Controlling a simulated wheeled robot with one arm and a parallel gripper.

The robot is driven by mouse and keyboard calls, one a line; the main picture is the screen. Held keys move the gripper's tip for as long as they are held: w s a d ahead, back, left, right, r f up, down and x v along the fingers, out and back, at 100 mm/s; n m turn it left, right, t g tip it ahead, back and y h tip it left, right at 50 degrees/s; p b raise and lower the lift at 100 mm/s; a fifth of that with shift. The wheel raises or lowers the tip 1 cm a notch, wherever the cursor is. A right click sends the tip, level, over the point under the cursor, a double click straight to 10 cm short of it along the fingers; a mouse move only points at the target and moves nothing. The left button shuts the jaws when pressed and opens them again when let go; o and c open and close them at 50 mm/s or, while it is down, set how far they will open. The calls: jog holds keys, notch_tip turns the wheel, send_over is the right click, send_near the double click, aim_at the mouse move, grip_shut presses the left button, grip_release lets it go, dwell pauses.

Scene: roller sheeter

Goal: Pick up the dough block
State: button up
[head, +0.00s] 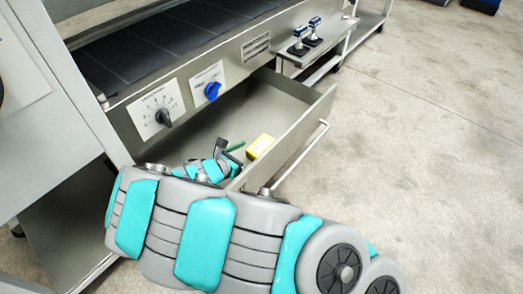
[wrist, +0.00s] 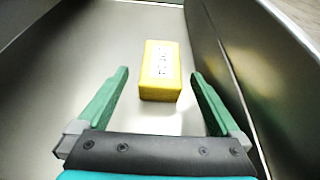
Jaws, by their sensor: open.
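A yellow block (wrist: 160,82), which I take to be the dough block, has a white label with dark print on its top. It lies on the floor of an open steel drawer (head: 283,104). In the head view the block (head: 261,146) is near the drawer's front wall. My gripper (wrist: 160,80) is open, with its two green fingers pointing toward the block, one to its left and one to its right. In the wrist view there is a gap between each finger and the block. In the head view my arm hides much of the gripper.
The drawer's front wall (wrist: 222,70) rises close to the right of my gripper. Above the drawer is the sheeter's panel with a black knob (head: 164,117) and a blue knob (head: 212,91). The drawer floor left of the block is clear.

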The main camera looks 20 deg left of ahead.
aim_at(261, 148)
jog(key=shift+f+b+x, duration=0.2)
jog(key=shift+b+x, duration=0.25)
jog(key=shift+x, duration=2.7)
jog(key=shift+s, duration=0.15)
jog(key=shift+c, duration=0.4)
jog(key=c, duration=1.5)
grip_shut()
jog(key=shift+r, duration=0.1)
